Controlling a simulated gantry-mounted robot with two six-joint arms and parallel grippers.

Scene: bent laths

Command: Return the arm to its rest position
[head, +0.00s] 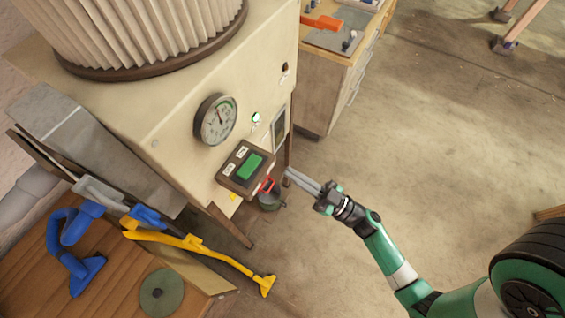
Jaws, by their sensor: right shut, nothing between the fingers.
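My right gripper (304,183) is shut and empty. Its grey fingers lie together and point up and left, toward the cream machine (165,110). In the picture, the fingertips show just right of the machine's control box (246,168), which has a green button or screen. I cannot tell how far apart they are in depth. My right arm comes in from the lower right. My left gripper is not in view.
A round gauge (215,119) sits on the machine's front. A wooden bench (120,270) at lower left carries a blue hose nozzle (70,240) and a yellow tool (190,242). A workbench (325,85) stands behind. Open concrete floor (450,130) lies to the right.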

